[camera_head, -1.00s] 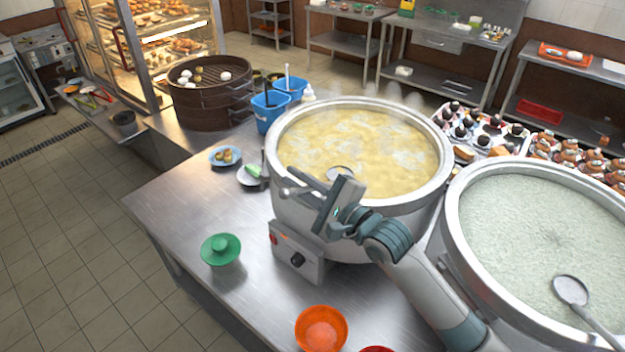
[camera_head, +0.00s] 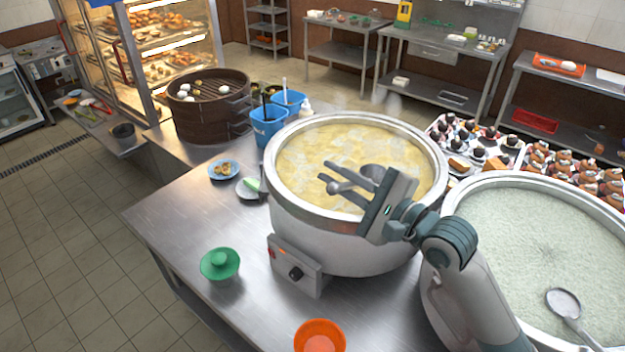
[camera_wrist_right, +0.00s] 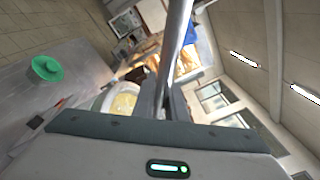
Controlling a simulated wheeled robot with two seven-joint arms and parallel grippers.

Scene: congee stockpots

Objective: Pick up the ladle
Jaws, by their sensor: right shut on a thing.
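A metal ladle (camera_head: 373,172) shows over the yellow congee in the left stockpot (camera_head: 290,213); its round bowl is partly hidden behind my right gripper (camera_head: 342,178). The gripper is above the pot's near side, with its fingers pointing left, and is shut on the ladle's handle. In the right wrist view the shiny handle (camera_wrist_right: 179,35) runs up from between the fingers. I cannot tell whether the bowl touches the congee. My left gripper is not in view.
A second ladle (camera_head: 565,303) rests in the right pot of pale congee (camera_head: 540,240). Blue containers (camera_head: 268,128) and a steamer (camera_head: 208,115) stand behind left. Green (camera_head: 220,264) and orange (camera_head: 319,338) bowls are on the counter. Pastry trays (camera_head: 470,140) lie behind right. The counter's left part is mostly clear.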

